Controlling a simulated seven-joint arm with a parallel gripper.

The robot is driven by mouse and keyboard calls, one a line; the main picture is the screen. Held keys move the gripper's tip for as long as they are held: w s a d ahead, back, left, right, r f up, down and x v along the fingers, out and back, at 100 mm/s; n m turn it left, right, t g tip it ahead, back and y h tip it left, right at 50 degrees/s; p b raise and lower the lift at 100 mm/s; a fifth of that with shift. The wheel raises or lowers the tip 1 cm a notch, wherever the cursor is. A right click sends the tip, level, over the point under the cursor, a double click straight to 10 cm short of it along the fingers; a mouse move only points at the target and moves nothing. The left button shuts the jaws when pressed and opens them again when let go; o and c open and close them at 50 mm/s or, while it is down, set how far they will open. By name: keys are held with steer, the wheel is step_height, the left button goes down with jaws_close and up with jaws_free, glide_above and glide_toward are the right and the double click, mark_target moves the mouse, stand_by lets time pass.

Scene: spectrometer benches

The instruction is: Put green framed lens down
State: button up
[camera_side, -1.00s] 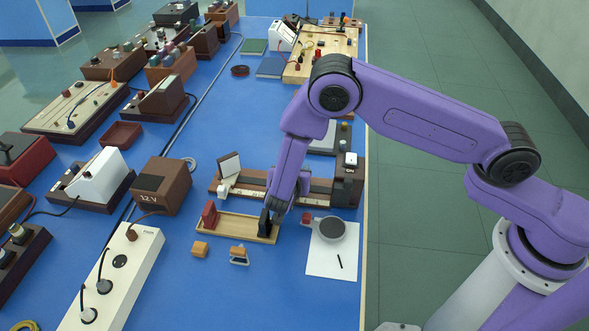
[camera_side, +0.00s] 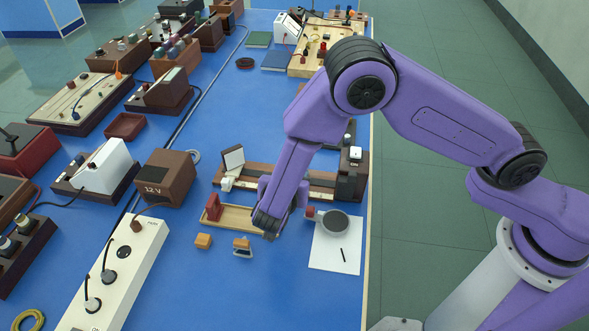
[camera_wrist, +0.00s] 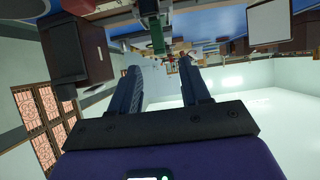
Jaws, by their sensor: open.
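My gripper (camera_side: 266,226) is low at the right end of a shallow wooden tray (camera_side: 234,225) in the side view. In the wrist view its two fingers (camera_wrist: 160,85) stand wide apart with nothing between their tips. A small green piece (camera_wrist: 157,42) shows beyond the fingers there; I cannot tell whether it is the green framed lens. I cannot make out that lens in the side view, where my gripper covers the tray's right end. A red block (camera_side: 213,207) stands at the tray's left end.
A long wooden bench with a tilted white screen (camera_side: 233,158) lies just behind.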

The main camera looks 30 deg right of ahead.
steer(key=shift+s+a+r, duration=0.3)
steer(key=shift+s+a, duration=0.05)
steer(key=shift+s, duration=0.05)
steer(key=shift+r, duration=0.1)
steer(key=s+d+r+n+g+y, duration=0.3)
steer(key=s+d+r+n+g, duration=0.2)
steer(key=s+d+r+n, duration=0.5)
steer(key=s+d+r+n+g+y, duration=0.1)
steer(key=s+d+r+n+y, duration=0.1)
steer(key=s, duration=0.6)
steer(key=s+d+r+n+g+y, duration=0.2)
steer(key=s+d+r+n+y, duration=0.1)
steer(key=s+d+n, duration=0.4)
steer(key=s+n+y, duration=0.1)
steer(key=n, duration=0.1)
steer(key=shift+d+n, duration=0.3)
